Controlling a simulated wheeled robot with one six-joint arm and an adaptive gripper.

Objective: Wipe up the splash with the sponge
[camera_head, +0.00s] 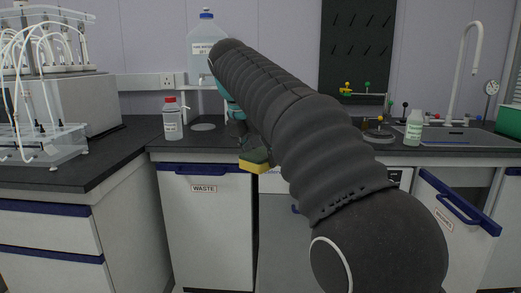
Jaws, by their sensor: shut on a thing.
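A red-capped bottle (172,119) stands left of the patch. A large blue-capped carboy (205,47) is behind it. A tubed apparatus (59,80) fills the left counter. A front at right hangs open (455,205).

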